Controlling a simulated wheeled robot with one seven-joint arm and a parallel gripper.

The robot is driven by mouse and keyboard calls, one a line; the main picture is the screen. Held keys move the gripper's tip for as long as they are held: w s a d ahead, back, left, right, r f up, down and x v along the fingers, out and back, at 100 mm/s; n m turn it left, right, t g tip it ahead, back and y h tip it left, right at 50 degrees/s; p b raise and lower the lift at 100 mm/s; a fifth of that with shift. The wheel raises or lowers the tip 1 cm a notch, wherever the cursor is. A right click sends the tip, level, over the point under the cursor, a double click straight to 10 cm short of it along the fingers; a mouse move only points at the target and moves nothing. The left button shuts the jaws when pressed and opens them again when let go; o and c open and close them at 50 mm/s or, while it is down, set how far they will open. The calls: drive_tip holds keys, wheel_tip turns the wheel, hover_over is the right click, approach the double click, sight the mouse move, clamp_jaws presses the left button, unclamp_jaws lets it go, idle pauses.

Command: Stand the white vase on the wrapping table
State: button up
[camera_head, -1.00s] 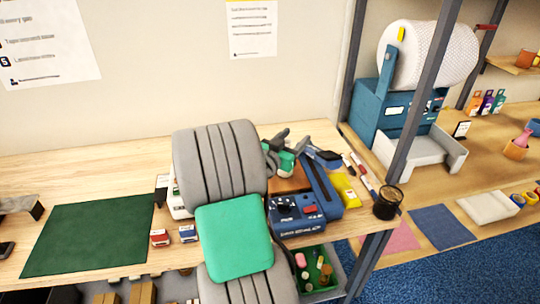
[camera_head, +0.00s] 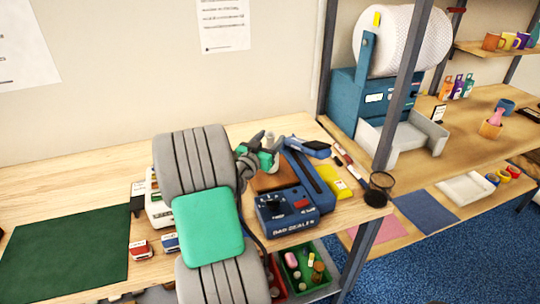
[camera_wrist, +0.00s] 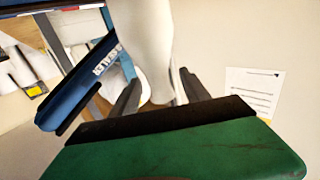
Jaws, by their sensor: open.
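A smooth white body, seemingly the white vase (camera_wrist: 146,38), stands between and beyond my finger tips in the wrist view. Its top is cut off by the frame. I cannot tell whether the fingers touch it. My gripper (camera_head: 264,152) is open, over the back of the wooden table (camera_head: 95,168) near the blue bag sealer (camera_head: 288,211); its fingers also show in the wrist view (camera_wrist: 160,92). My arm hides part of the table. A second wooden table, with a white roll (camera_head: 402,45), stands at the right; no label tells which is the wrapping table.
A dark green mat (camera_head: 65,250) lies at the left with clear table behind it. A dark shelf post (camera_head: 405,85) rises between the tables. Bins sit below.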

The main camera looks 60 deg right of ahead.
drive_tip(key=d, duration=0.3)
drive_tip(key=shift+d+p, duration=0.15)
drive_tip(key=shift+p, duration=0.25)
clamp_jaws()
idle(1.0)
